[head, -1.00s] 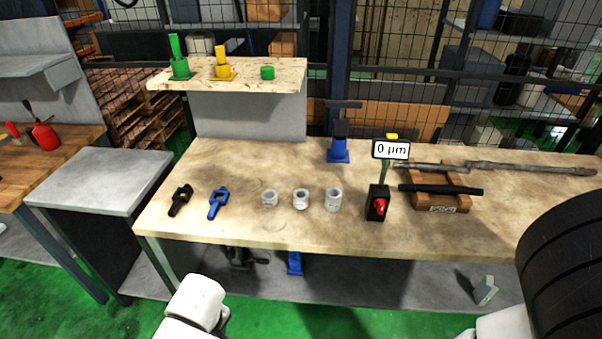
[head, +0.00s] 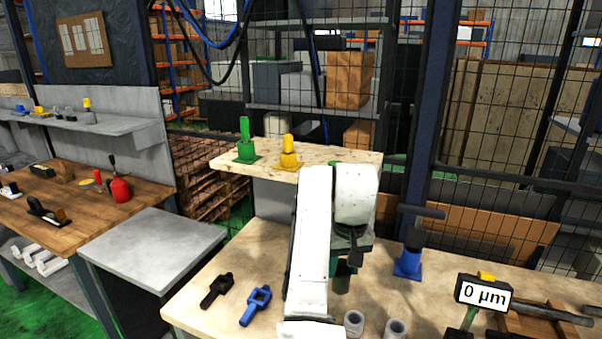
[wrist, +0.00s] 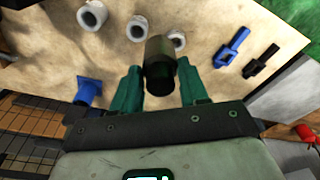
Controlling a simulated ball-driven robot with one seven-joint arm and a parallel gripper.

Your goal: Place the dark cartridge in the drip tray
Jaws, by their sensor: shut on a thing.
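The dark cartridge (wrist: 160,60) is a dark cylinder between the two green fingers of my gripper (wrist: 158,72) in the wrist view, and the fingers are shut on it. In the head view my gripper (head: 345,264) hangs over the light workbench, left of the middle of its blue stand. The lower end of the cartridge (head: 342,283) shows beneath the fingers, above the bench top. I cannot pick out the drip tray in either view.
On the workbench (head: 228,285) lie a black fork (head: 217,290) and a blue fork (head: 256,305), left of my arm. Grey rings (head: 355,322) stand near the front. A blue stand (head: 408,262) and a gauge sign (head: 484,295) are right. A grey-topped table (head: 150,250) is bare.

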